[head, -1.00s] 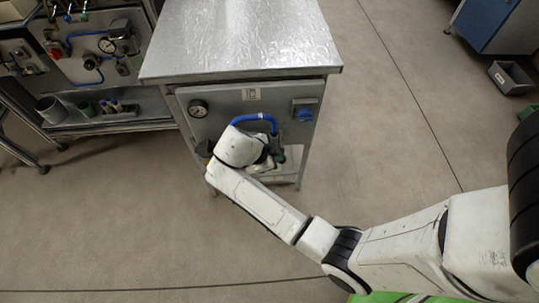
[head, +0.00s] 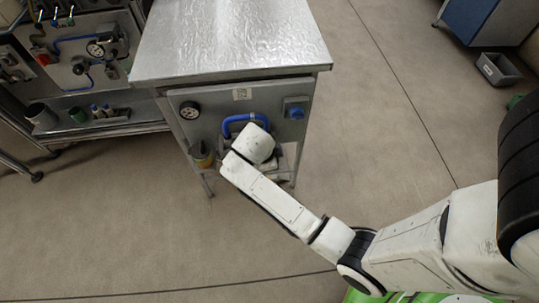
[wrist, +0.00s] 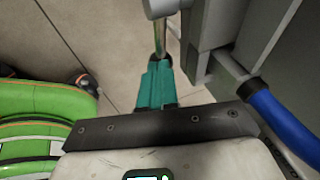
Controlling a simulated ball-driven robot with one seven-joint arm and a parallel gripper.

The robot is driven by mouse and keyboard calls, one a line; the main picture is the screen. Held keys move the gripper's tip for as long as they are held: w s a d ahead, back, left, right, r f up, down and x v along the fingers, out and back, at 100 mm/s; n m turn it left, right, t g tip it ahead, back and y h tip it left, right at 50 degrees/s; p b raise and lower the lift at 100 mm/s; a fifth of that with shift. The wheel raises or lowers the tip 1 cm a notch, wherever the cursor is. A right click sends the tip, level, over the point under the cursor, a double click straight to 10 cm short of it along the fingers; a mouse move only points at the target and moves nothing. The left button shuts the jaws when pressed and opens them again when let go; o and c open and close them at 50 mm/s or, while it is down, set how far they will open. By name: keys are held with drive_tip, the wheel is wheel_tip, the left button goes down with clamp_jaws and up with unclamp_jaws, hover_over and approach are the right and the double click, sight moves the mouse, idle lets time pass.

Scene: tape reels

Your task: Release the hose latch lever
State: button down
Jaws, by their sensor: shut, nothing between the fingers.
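The blue hose (head: 238,122) arches across the front panel of a metal-topped cabinet, above my wrist. Its lower end shows in the wrist view (wrist: 282,122), joined to a grey fitting on the panel. My gripper (wrist: 156,70) has teal fingers, shut and empty. They point at a shiny metal rod (wrist: 160,38) with a grey rounded end; I cannot tell whether this is the latch lever or whether the fingertips touch it. In the head view my gripper and the lower part of the hose fittings are hidden behind my white wrist.
The panel carries a gauge (head: 189,110) and a blue knob (head: 295,107). A yellow and dark item (head: 202,155) sits low at the panel's left. A bench with gauges and hoses (head: 85,65) stands left. A grey bin (head: 499,69) lies far right. Floor right of the cabinet is clear.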

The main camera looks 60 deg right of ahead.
wheel_tip(320, 180, down, 8)
drive_tip(key=w+a+m+t+y+p, duration=0.1)
drive_tip(key=w+m+t+y+p, duration=0.1)
drive_tip(key=t+y, duration=0.5)
drive_tip(key=shift+a+t+p, duration=0.35)
drive_tip(key=shift+t+p, duration=0.2)
drive_tip(key=shift+t, duration=0.85)
drive_tip(key=shift+w+a+f, duration=0.1)
drive_tip(key=shift+w+a, duration=0.05)
